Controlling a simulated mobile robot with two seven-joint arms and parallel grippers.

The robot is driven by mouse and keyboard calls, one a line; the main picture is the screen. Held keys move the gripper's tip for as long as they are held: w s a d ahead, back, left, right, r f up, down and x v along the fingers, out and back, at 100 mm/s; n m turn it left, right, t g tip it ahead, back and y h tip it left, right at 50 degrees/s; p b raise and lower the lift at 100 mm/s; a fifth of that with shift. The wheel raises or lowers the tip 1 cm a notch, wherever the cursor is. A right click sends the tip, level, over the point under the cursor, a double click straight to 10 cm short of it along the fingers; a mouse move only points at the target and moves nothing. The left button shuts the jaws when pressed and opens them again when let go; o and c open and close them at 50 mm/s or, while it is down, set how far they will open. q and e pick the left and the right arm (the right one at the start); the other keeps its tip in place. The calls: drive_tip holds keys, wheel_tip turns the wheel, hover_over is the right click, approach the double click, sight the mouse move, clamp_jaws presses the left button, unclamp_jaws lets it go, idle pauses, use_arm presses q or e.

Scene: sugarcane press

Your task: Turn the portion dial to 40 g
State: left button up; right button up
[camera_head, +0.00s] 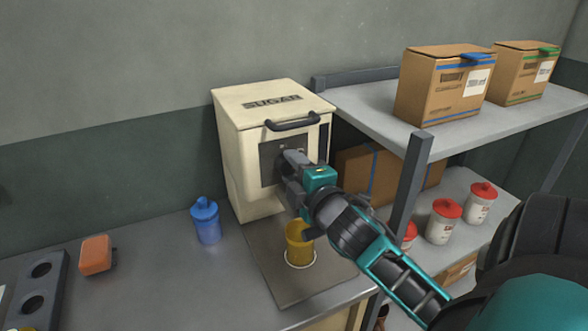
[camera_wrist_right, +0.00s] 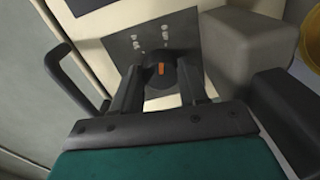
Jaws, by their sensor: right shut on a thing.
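The cream sugar dispenser (camera_head: 235,150) stands on the counter against the wall, with a dark panel on its front. In the right wrist view the portion dial (camera_wrist_right: 161,72) is a dark round knob with an orange mark, on the grey panel (camera_wrist_right: 125,45). My right gripper (camera_head: 290,160) is at the panel; in the wrist view its two fingers (camera_wrist_right: 162,88) are shut on the dial, one on each side. The marks on the panel are too small to read, and the head view hides the dial behind the gripper. My left gripper is not in view.
A yellow cup (camera_head: 299,250) stands below the dispenser on a grey mat (camera_head: 262,262). A blue bottle (camera_head: 206,222) and an orange object (camera_head: 97,255) are to the left. A shelf (camera_head: 385,110) with boxes and red-lidded jars (camera_head: 443,222) stands at the right.

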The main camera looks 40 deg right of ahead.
drive_tip(key=shift+m, duration=1.1)
drive_tip(key=shift+r, duration=0.1)
drive_tip(key=o, duration=1.1)
drive_tip(key=shift+c, duration=0.2)
